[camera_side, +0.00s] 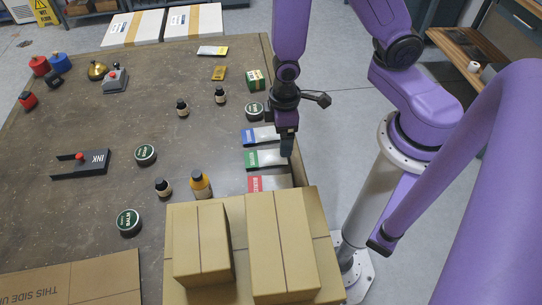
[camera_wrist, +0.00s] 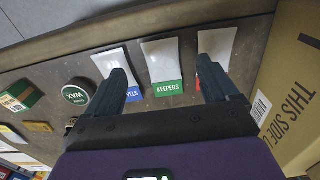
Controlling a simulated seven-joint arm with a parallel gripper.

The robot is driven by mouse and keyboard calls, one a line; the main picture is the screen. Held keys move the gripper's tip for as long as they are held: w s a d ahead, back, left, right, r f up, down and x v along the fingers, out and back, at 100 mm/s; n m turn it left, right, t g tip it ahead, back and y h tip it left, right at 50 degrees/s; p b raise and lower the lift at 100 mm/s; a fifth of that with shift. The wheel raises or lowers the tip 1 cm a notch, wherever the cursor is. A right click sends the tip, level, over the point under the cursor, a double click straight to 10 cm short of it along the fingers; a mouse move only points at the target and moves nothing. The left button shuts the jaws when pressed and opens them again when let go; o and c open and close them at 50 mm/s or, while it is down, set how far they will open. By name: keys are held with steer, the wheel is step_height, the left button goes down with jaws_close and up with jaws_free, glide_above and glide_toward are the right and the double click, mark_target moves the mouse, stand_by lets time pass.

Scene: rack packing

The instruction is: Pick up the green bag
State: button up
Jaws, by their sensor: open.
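The green bag (camera_side: 264,158) is a flat pale pouch with a green label end, lying on the table near its right edge. It also shows in the wrist view (camera_wrist: 163,62), where the label reads "KEEPERS". My gripper (camera_side: 287,152) is at the bag's right end in the side view; its exact height is hard to tell. In the wrist view the two fingers (camera_wrist: 165,72) are spread apart, with the green bag framed between them and nothing held. The left finger overlaps the blue bag (camera_wrist: 108,62) in view, and the right finger overlaps the red bag (camera_wrist: 217,45).
The blue bag and the red bag (camera_side: 267,184) lie on either side of the green bag, with narrow gaps. Cardboard boxes (camera_side: 282,240) stand at the front beyond the red bag. A wax tin (camera_side: 254,111) sits behind the blue bag. A raised table edge (camera_side: 298,168) runs along the right.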

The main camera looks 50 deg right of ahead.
mark_target(265, 158)
steer(key=shift+w+a+f, duration=0.1)
steer(key=shift+a+f, duration=0.05)
steer(key=shift+f, duration=3.3)
steer(key=c, duration=1.2)
steer(key=shift+o, duration=0.2)
steer(key=shift+r, duration=0.15)
